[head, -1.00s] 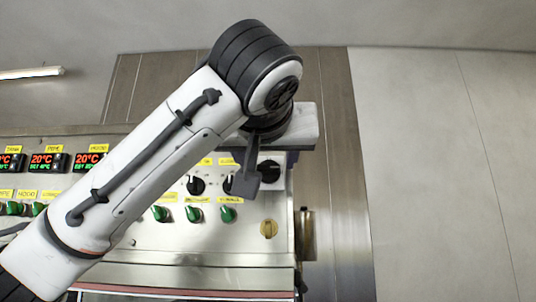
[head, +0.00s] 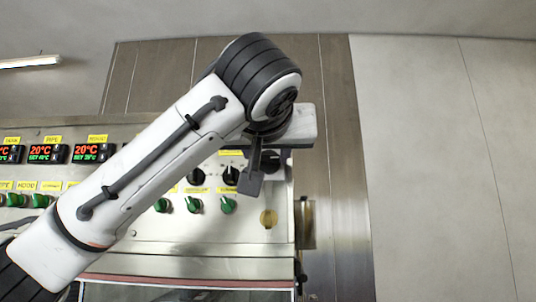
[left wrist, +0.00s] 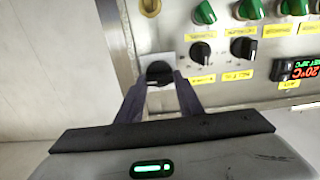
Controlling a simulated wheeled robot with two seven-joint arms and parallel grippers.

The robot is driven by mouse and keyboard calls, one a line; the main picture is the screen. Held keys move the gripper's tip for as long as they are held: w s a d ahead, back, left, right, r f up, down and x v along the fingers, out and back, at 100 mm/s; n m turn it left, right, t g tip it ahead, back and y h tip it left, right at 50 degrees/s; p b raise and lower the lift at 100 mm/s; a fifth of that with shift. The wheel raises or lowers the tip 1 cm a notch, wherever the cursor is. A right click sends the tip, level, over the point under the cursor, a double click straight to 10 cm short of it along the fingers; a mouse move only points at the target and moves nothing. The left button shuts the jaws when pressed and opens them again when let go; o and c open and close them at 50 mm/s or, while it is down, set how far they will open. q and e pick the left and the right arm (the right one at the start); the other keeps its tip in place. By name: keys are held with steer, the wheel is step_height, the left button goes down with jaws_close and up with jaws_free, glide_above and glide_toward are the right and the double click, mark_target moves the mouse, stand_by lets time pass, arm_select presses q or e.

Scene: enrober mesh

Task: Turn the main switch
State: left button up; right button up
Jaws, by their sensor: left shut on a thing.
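The main switch appears to be the black round knob (head: 271,160) at the right end of the upper knob row on the steel control panel. It also shows in the left wrist view (left wrist: 158,71), on a pale plate. My left gripper (left wrist: 160,83) is at this knob, its two dark fingers on either side and shut on it. The knob's pointer angle is hard to make out. In the head view my left gripper (head: 262,170) partly covers the knob. My right gripper is in neither view.
Two other black selector knobs (head: 196,177) sit left of the gripper, with green switches (head: 194,204) below. A yellow round fitting (head: 268,219) is at the lower right. Temperature displays (head: 93,152) are at left. Bare wall (head: 430,160) lies to the right.

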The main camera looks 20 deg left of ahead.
arm_select(q)
steer(key=shift+f+n+b, duration=0.2)
steer(key=shift+n+b, duration=0.1)
steer(key=shift+b, duration=0.2)
steer(key=shift+d+f+n+b, duration=0.1)
steer(key=shift+n+b, duration=0.9)
steer(key=shift+b, duration=0.15)
steer(key=shift+n+b, duration=0.55)
steer(key=shift+n, duration=0.35)
steer(key=n+b, duration=0.1)
steer(key=n, duration=0.1)
steer(key=shift+n, duration=0.4)
steer(key=n, duration=0.2)
steer(key=shift+n, duration=0.3)
steer(key=shift+a+n, duration=0.2)
steer(key=shift+n, duration=0.8)
steer(key=n, duration=0.4)
steer(key=shift+n+p, duration=0.3)
steer(key=shift+a+n, duration=0.1)
steer(key=shift+n, duration=0.5)
